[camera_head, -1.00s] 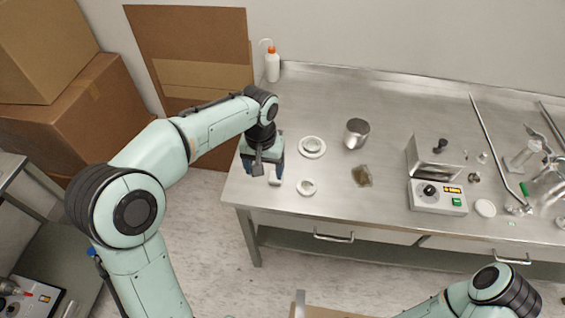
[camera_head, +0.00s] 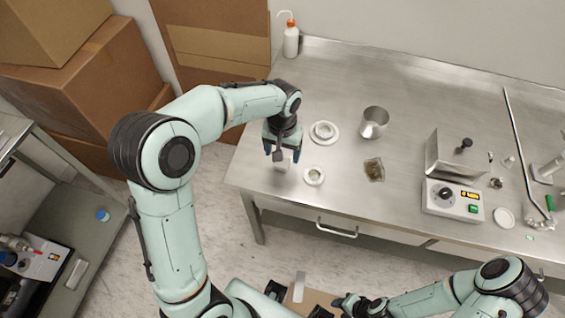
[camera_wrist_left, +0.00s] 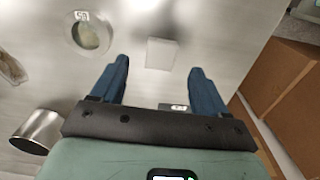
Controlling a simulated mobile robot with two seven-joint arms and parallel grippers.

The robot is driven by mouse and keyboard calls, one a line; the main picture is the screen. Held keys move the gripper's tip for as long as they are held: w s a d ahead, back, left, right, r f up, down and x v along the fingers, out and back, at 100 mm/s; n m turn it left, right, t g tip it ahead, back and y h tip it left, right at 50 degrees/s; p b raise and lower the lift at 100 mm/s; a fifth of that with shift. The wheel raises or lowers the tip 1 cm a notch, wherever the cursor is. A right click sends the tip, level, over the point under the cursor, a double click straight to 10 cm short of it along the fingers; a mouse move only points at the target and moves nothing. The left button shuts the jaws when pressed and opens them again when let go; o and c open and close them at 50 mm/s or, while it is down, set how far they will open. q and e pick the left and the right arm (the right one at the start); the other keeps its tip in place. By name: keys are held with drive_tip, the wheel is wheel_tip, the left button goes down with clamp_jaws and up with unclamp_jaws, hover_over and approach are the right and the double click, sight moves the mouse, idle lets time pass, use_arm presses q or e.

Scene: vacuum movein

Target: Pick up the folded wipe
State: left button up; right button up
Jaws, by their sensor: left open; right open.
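The folded wipe (camera_wrist_left: 161,53) is a small white rectangle lying flat on the metal bench. In the left wrist view it lies between and just beyond the fingertips of my left gripper (camera_wrist_left: 160,66). The wipe also shows in the head view (camera_head: 283,163), at the bench's left front, partly covered by my left gripper (camera_head: 283,151). That gripper is open, points down over the wipe and holds nothing. My right gripper (camera_head: 350,303) is low at the bottom of the head view, away from the bench and small in the picture.
A small round dish (camera_head: 314,176) and a larger one (camera_head: 324,132) lie right of the wipe. A metal cup (camera_head: 374,123), a brown packet (camera_head: 374,169) and a control box (camera_head: 452,200) stand farther right. A wash bottle (camera_head: 291,40) is at the back corner.

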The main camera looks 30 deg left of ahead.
use_arm(q)
wheel_tip(320, 180, down, 5)
drive_tip(key=shift+w+a+r, duration=0.1)
drive_tip(key=shift+r, duration=0.05)
drive_tip(key=c, duration=1.1)
drive_tip(key=shift+r, duration=0.1)
wheel_tip(320, 180, up, 20)
drive_tip(key=shift+f+p, duration=0.1)
drive_tip(key=shift+p, duration=1.1)
use_arm(e)
drive_tip(key=w+r, duration=0.2)
drive_tip(key=r, duration=0.1)
drive_tip(key=shift+w, duration=0.2)
